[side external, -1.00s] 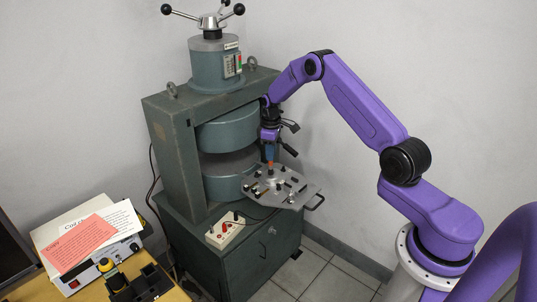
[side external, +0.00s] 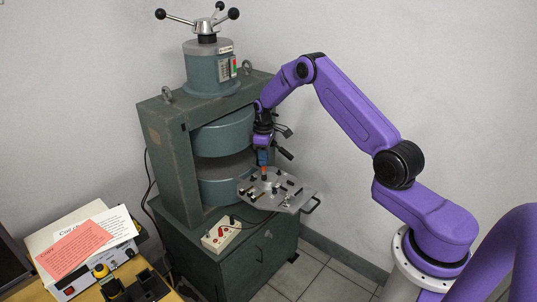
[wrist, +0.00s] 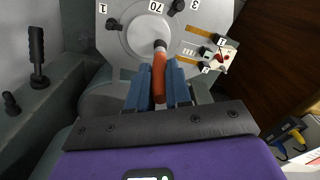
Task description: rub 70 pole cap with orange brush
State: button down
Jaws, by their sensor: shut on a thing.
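My gripper (wrist: 157,68) is shut on the orange brush (wrist: 159,80), which sits between its two blue fingers. The brush's tip points at the round pale 70 pole cap (wrist: 136,40) in the wrist view. The dark and pale tip overlaps this disc in the picture; I cannot tell whether it touches. The label "70" is printed just beyond the disc. In the side external view, my gripper (side external: 263,158) points down over the grey plate (side external: 292,203), with the orange brush (side external: 264,170) below its fingers. The cap is too small to make out there.
The plate carries black knobs, including those by labels 1 (wrist: 113,24) and 3 (wrist: 178,6), and small fittings at its right. The magnet's green frame (side external: 167,150) and round poles stand close behind.

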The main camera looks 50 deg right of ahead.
jog(key=shift+a, duration=0.5)
notch_tip(320, 180, up, 8)
